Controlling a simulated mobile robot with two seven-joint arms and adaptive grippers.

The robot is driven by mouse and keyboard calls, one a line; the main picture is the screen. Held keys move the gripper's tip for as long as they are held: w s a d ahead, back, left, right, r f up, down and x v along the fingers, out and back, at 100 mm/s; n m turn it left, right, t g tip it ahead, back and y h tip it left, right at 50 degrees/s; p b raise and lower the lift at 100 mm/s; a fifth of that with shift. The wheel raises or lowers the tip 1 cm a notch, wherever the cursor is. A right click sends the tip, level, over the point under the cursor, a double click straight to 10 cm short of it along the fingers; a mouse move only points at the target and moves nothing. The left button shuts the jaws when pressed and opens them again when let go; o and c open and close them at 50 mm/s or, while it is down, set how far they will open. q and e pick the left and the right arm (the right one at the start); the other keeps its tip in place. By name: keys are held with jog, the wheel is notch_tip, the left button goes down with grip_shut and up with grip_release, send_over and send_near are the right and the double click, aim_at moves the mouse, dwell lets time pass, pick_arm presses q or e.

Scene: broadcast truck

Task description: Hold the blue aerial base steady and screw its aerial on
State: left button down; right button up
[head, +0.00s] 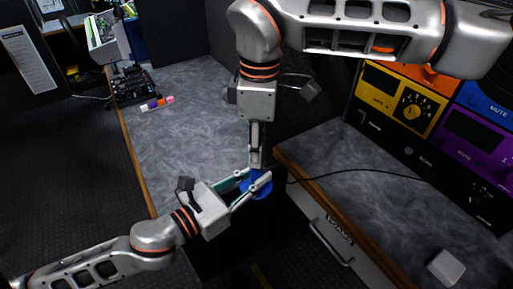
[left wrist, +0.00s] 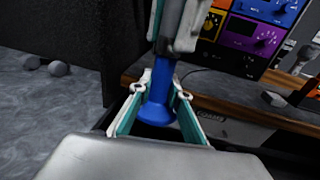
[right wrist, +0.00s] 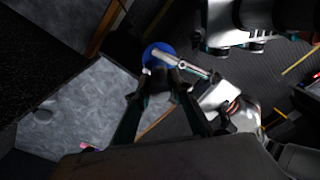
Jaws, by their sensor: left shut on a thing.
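The blue aerial base (head: 260,191) is held off the table, between the two fingers of my left gripper (head: 254,178). In the left wrist view its blue body (left wrist: 158,108) stands roughly upright, wider at the bottom. My right gripper (head: 256,163) points down from directly above it, with its fingers close together. In the left wrist view they close around a dark bluish-grey shaft, the aerial (left wrist: 171,16), in line with the base. Whether its thread is engaged in the base is hidden by the fingers. The right wrist view shows the base's blue round edge (right wrist: 154,50) beyond the fingertips.
A grey worktop (head: 190,120) lies left, with coloured markers (head: 157,103) and a dark device (head: 133,84). The right desk (head: 385,190) carries a black cable (head: 350,172), a pale block (head: 446,266) and colourful equipment panels (head: 410,100). The base is over the gap between them.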

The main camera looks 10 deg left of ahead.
jog(key=o, duration=0.4)
jog(key=shift+r, duration=0.1)
jog(key=r, duration=1.2)
jog(key=shift+w+d, duration=0.15)
jog(key=shift+w, duration=0.05)
jog(key=shift+f, duration=0.15)
